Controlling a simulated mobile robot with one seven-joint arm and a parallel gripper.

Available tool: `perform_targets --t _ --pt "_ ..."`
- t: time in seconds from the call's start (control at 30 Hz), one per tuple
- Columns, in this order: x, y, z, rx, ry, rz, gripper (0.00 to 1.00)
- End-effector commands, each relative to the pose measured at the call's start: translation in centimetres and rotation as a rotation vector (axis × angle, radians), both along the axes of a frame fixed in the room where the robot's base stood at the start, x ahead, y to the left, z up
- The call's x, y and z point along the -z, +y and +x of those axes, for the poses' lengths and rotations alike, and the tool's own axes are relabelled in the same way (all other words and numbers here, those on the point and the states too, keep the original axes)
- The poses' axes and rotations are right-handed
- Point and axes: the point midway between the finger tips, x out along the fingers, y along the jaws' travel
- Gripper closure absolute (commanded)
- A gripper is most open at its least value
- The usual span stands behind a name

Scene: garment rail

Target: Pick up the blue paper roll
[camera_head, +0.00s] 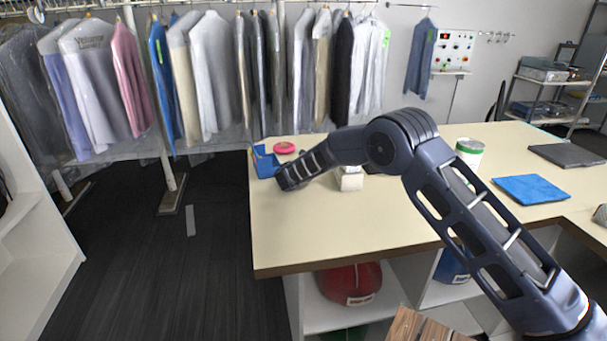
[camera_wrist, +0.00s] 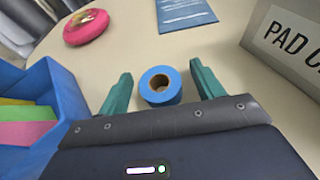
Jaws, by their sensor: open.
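The blue paper roll (camera_wrist: 174,96) stands upright on the table in the wrist view, with its brown hollow core facing up. My gripper (camera_wrist: 160,83) is open, with one green finger on the left of the roll and one on the right. The roll sits between the fingers, with a visible gap on each side. In the head view my arm reaches over the table and its end (camera_head: 284,184) points down near the far left corner. The roll is hidden there behind my arm.
A blue bin (camera_wrist: 51,85) with coloured cards stands close on the left, and it also shows in the head view (camera_head: 264,163). A pink round object (camera_wrist: 86,27) and a blue booklet (camera_wrist: 186,12) lie beyond. A grey box labelled PAD (camera_wrist: 262,38) stands right.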

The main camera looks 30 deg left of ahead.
Motion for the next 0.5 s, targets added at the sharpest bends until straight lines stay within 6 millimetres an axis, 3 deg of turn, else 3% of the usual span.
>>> perform_targets --t 0.23,0.5 --pt "-0.02 0.06 0.15 0.0 -0.001 0.001 0.33" --pt "-0.01 0.05 0.15 0.0 -0.001 0.001 0.81"
